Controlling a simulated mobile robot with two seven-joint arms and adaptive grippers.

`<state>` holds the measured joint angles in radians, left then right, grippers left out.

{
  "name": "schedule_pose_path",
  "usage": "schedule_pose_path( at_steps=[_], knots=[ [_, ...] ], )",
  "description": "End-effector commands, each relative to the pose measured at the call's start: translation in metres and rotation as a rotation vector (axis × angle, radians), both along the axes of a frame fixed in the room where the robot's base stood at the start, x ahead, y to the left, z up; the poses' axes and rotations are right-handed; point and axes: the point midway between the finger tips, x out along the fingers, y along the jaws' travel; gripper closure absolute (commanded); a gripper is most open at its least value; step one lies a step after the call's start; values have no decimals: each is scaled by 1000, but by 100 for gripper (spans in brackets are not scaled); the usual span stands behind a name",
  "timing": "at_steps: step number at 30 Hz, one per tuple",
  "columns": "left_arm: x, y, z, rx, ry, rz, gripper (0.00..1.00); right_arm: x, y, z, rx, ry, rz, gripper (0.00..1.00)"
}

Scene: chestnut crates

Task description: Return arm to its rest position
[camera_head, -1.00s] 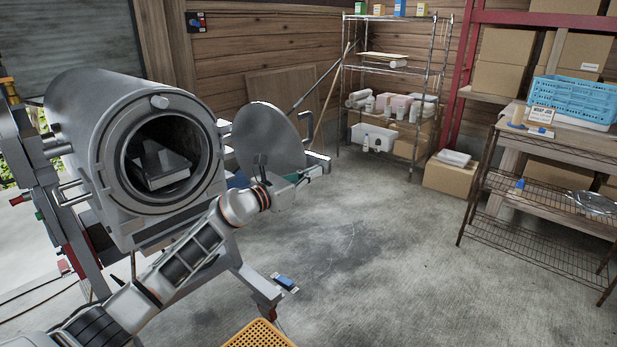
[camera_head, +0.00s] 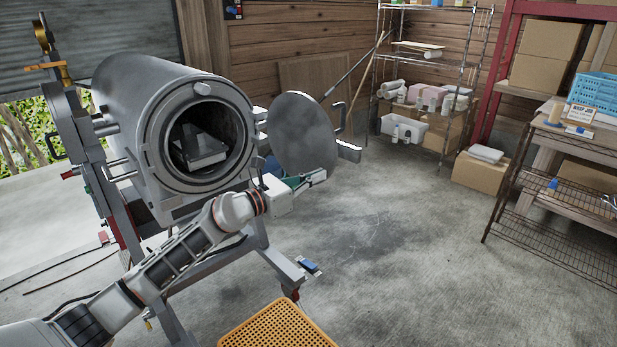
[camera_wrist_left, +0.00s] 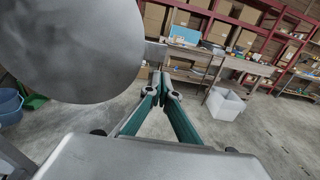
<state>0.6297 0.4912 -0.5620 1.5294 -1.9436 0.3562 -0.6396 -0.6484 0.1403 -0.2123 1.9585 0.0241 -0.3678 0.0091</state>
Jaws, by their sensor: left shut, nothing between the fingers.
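My left arm reaches in from the lower left in the head view. My left gripper (camera_head: 318,176) is shut and empty, in front of the lower part of the round open door (camera_head: 302,135) of the metal cylinder. In the left wrist view its green-sided fingers (camera_wrist_left: 161,88) come together at the tips over the floor, with nothing between them. The grey door disc (camera_wrist_left: 75,45) fills the upper left there, close beside the gripper; I cannot tell whether they touch. My right gripper is out of view.
The metal cylinder (camera_head: 165,110) stands on a frame at left, its mouth open. A yellow perforated top (camera_head: 278,328) is at the bottom edge. Shelves line the back, and a wire rack (camera_head: 560,235) stands at right.

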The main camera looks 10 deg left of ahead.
Motion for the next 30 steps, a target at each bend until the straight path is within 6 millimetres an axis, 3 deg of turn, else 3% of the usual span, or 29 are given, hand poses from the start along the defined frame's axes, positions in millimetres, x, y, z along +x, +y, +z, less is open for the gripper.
schedule_pose_path(
  at_steps=[3,8,11,14,18,23,30],
  knots=[
    [-15,8,0,0,0,-1,100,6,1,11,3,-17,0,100],
    [-25,12,-2,-12,7,-2,100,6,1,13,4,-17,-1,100],
    [-37,5,-14,-96,55,-13,100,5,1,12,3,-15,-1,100],
    [-58,-5,-36,-285,161,-24,100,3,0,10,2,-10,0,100],
    [-96,-12,-76,-666,376,-6,100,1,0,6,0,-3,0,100],
    [-140,-1,-129,-1114,632,81,100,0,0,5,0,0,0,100],
    [-221,28,-231,-1766,988,337,100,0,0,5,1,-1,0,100]
  ],
)
